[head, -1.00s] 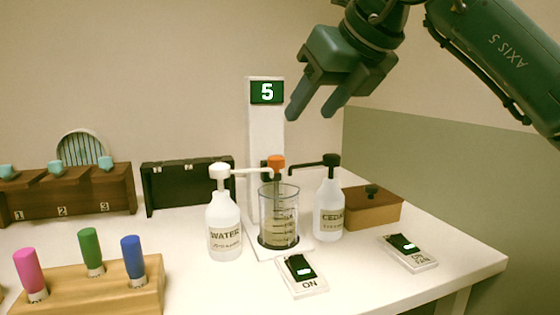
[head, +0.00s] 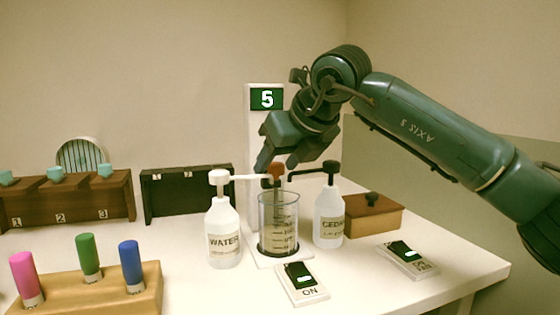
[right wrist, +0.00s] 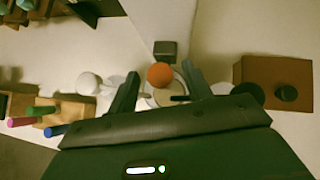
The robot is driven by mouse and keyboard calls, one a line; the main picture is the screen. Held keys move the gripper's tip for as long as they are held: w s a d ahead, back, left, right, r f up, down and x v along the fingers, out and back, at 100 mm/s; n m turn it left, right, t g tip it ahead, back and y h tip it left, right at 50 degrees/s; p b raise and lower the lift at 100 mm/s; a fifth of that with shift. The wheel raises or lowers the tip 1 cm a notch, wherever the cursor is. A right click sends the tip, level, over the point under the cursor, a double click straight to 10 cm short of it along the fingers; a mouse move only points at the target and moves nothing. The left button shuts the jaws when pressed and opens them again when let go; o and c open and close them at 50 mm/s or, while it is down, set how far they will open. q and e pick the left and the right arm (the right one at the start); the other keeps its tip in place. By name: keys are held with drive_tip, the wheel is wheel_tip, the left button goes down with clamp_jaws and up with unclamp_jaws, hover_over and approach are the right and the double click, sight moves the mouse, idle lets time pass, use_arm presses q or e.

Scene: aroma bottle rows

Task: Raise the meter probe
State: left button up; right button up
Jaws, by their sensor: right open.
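The meter stand is a white column (head: 254,135) with a green display reading 5 (head: 267,99). The probe's orange-red knob (head: 275,168) sits in front of the column, above a clear graduated beaker (head: 278,225). The probe below the knob is hard to make out. My right gripper (head: 277,163) is open, pointing down, with its fingertips close to the knob. In the right wrist view the orange knob (right wrist: 160,75) lies between the two spread fingers, with gaps on both sides. My left gripper is out of view.
A WATER pump bottle (head: 223,232) and a CEDAR pump bottle (head: 328,220) flank the beaker, spouts towards it. An ON switch (head: 301,284) lies in front; another switch (head: 408,258) and a brown box (head: 373,218) are right. A wooden block with coloured pegs (head: 95,291) is front left.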

drive_tip(key=shift+c, duration=0.2)
clamp_jaws()
idle(0.3)
